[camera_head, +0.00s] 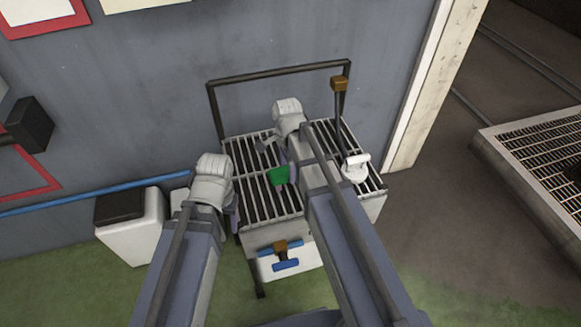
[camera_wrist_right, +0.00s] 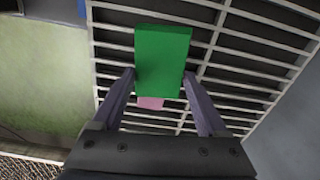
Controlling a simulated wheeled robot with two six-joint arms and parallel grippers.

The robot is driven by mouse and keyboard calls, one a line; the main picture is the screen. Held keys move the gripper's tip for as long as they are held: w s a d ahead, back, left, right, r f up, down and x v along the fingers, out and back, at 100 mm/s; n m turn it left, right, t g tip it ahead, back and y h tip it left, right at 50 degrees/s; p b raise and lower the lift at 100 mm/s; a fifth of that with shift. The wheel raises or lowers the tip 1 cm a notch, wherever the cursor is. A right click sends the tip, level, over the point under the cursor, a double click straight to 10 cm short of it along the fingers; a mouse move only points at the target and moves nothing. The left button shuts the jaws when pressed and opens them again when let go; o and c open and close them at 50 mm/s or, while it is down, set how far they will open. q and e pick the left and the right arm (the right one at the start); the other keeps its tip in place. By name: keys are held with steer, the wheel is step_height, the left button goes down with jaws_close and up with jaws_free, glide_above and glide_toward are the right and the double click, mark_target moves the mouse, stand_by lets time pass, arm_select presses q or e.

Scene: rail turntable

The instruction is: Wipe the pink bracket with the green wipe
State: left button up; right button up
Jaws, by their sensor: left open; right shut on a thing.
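The green wipe (camera_wrist_right: 163,60) is held between the two fingers of my right gripper (camera_wrist_right: 159,76), over the slatted rack top (camera_wrist_right: 110,55). The wipe also shows in the head view (camera_head: 279,176), by my right gripper (camera_head: 288,170). The pink bracket (camera_wrist_right: 150,103) shows only as a small piece below the wipe's near edge in the right wrist view; the rest is hidden. I cannot tell whether the wipe touches it. In the head view I cannot make out the bracket. My left gripper (camera_head: 234,216) is open at the rack's left edge, partly hidden by its arm.
A white piece (camera_head: 355,168) and an upright rod with a brown top (camera_head: 339,84) stand at the rack's right side. A dark rail (camera_head: 280,74) rises behind. A white bin with black lid (camera_head: 131,230) stands left. A blue handle (camera_head: 286,265) is at the front.

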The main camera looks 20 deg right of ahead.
steer(key=shift+s+d+f, duration=0.1)
steer(key=shift+d, duration=2.45)
steer(key=shift+a, duration=0.1)
steer(key=shift+a, duration=2.5)
steer(key=shift+r, duration=0.2)
step_height(320, 180, up, 8)
steer(key=p, duration=0.8)
steer(key=shift+f, duration=0.1)
